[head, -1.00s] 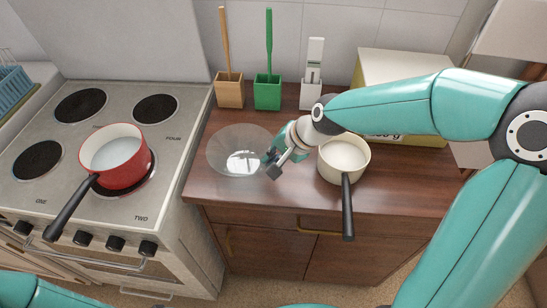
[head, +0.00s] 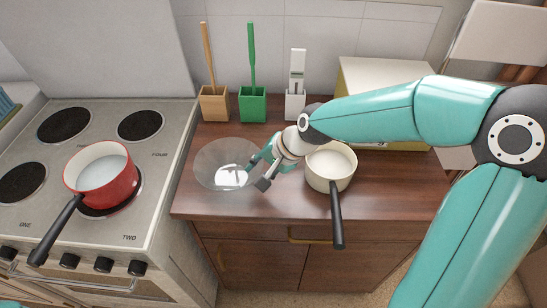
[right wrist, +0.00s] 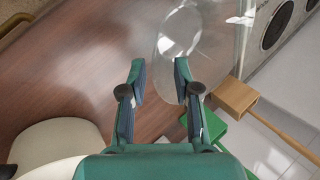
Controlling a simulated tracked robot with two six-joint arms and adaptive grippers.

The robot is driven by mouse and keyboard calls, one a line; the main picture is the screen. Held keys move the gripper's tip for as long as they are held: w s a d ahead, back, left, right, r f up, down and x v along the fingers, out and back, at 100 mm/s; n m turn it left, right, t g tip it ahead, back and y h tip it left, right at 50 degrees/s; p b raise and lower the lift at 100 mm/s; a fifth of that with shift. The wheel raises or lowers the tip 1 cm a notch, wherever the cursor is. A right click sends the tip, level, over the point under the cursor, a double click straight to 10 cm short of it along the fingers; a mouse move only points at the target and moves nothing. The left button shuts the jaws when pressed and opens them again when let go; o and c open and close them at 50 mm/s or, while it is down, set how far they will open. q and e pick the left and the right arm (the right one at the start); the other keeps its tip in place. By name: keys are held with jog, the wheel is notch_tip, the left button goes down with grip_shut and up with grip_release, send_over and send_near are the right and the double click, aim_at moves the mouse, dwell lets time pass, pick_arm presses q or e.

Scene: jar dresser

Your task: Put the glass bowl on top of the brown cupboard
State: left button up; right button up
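The clear glass bowl (head: 212,172) stands on the left part of the dark brown wooden top (head: 285,205) of a cupboard with doors below. It also shows at the top of the right wrist view (right wrist: 205,62). My right gripper (head: 259,172) is at the bowl's right side, its fingers spread. In the right wrist view the open fingers (right wrist: 160,72) point at the bowl, whose near rim reaches close to the fingertips. I cannot tell whether they touch it. Nothing is visibly gripped. My left gripper is out of view.
A cream pan (head: 331,172) stands just right of my gripper, its handle over the front edge. Wooden (head: 214,104), green (head: 252,105) and white (head: 295,106) holders line the back. A stove with a red pan (head: 103,185) is left. A pale box (head: 385,75) stands behind my right arm.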

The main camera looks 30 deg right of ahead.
jog(key=v, duration=1.1)
jog(key=shift+d+r, duration=0.15)
jog(key=shift+r, duration=0.05)
jog(key=shift+s, duration=0.15)
